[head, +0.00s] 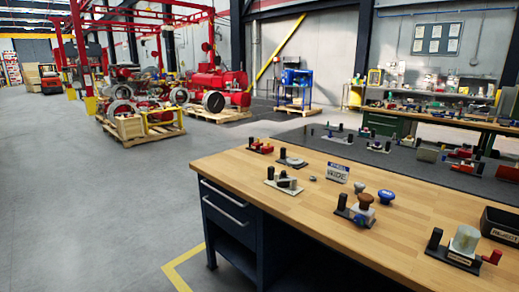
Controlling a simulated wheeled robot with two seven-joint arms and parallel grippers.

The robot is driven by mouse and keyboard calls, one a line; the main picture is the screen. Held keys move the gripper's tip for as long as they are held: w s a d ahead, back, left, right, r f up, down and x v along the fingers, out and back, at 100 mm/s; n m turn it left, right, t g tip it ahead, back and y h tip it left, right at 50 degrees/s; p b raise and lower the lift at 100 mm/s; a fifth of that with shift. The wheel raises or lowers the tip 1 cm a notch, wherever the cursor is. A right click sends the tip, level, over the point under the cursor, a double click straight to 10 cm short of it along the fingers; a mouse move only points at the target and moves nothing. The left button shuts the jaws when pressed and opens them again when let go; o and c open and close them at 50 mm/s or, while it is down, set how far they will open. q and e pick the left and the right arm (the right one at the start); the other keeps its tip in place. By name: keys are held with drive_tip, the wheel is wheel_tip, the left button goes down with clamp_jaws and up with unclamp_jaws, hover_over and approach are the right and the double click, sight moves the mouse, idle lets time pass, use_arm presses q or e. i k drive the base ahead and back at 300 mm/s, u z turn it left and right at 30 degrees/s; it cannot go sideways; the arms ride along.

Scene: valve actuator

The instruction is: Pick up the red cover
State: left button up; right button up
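A small red part (264,148) with black pieces beside it sits at the far left of the wooden workbench. Another small red part (492,257) sticks out beside a pale cylinder (465,241) at the near right of the bench. I cannot tell from this view which of these, if either, is the red cover. Neither of my grippers is in view.
A dark mat with more parts lies behind. Floor at left is clear.

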sight(255, 147)
drive_tip(key=u, duration=1.05)
drive_tip(key=i, duration=6.2)
drive_tip(key=z, duration=2.75)
